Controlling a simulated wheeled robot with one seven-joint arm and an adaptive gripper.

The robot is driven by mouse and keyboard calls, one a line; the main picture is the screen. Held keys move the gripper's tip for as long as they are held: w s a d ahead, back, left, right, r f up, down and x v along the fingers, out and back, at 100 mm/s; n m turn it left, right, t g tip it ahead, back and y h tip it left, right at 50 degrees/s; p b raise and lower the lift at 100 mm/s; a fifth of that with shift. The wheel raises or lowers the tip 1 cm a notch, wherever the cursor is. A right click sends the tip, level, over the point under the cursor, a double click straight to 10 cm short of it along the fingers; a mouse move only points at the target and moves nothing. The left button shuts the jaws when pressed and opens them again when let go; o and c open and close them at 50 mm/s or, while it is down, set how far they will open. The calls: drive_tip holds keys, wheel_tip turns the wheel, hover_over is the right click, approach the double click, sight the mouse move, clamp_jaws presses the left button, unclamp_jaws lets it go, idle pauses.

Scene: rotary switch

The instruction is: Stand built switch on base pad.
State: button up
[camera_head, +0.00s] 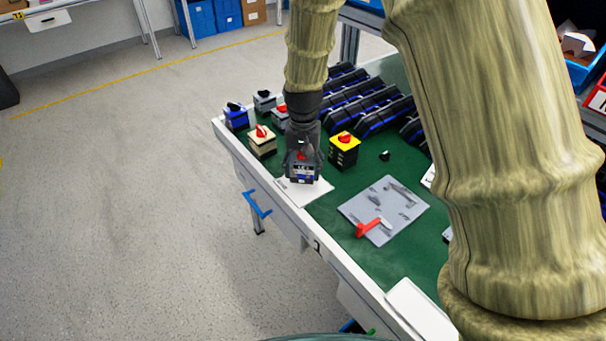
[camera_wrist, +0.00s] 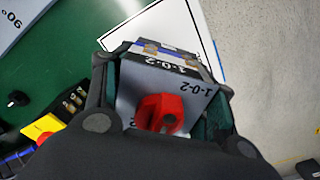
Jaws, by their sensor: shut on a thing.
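The built switch (camera_wrist: 168,82) has a grey front plate marked 1-0-2, a red knob (camera_wrist: 160,113) and a layered body. It is between the fingers of my gripper (camera_wrist: 165,100) in the wrist view. In the head view my gripper (camera_head: 303,165) points down at the table's near left edge, shut on the switch (camera_head: 304,178). The white base pad (camera_head: 316,190) lies directly below and around the switch, and its black outline shows in the wrist view (camera_wrist: 185,25). I cannot tell whether the switch touches the pad.
A yellow-topped switch (camera_head: 344,148) stands close right of my gripper, and a beige one (camera_head: 262,142) to its left. More switches stand behind. A grey plate (camera_head: 384,208) with a red handle (camera_head: 369,228) lies to the right. Dark bins (camera_head: 350,100) line the back.

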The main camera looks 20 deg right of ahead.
drive_tip(key=shift+f, duration=1.6)
drive_tip(key=shift+f, duration=0.1)
drive_tip(key=o, duration=1)
drive_tip(key=shift+o, duration=0.2)
wheel_tip(320, 180, up, 12)
drive_tip(key=shift+r, duration=0.15)
